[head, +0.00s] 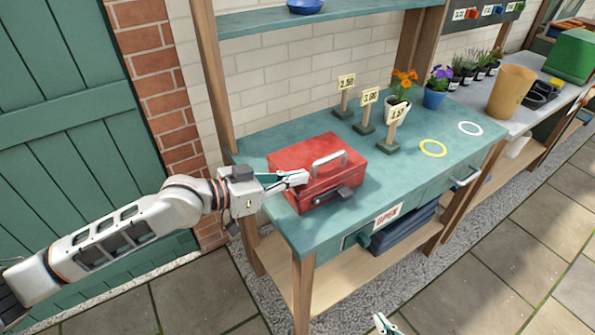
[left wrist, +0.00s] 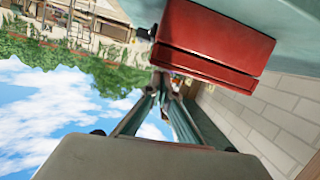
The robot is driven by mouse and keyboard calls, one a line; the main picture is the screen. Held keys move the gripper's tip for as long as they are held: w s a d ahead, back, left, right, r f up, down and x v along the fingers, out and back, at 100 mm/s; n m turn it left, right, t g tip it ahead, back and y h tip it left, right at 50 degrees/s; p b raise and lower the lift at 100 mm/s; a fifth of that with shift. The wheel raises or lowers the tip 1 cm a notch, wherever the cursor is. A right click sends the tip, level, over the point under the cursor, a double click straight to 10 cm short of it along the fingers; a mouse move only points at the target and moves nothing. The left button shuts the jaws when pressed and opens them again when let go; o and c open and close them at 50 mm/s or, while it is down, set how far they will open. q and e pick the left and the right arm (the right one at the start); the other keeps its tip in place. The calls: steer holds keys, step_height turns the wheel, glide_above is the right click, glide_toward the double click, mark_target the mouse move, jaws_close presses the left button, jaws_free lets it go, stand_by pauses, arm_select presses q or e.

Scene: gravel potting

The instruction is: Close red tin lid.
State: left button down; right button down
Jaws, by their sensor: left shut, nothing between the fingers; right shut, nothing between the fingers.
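The red tin (head: 335,172) stands on the left part of the teal bench. Its lid (head: 300,155) is down, with a pale handle (head: 329,158) on top and a dark latch (head: 345,192) at the front. My left gripper (head: 300,178) is shut and empty at the tin's left front side; I cannot tell whether it touches. In the left wrist view the red tin (left wrist: 215,40) fills the upper middle, with a dark seam across it, and my left fingers (left wrist: 160,85) show below it. My right gripper (head: 381,320) shows only at the bottom edge, shut and low over the paving.
Price signs (head: 367,108) stand behind the tin on the bench (head: 420,190). Flower pots (head: 435,96) and a tan pot (head: 510,90) stand further right. A yellow ring (head: 433,148) and a white ring (head: 470,128) mark bare bench top. A shelf (head: 270,22) hangs above.

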arm_select(q)
steer(key=shift+f, duration=0.4)
steer(key=shift+s+f, duration=0.1)
steer(key=shift+s, duration=0.05)
steer(key=shift+d, duration=0.1)
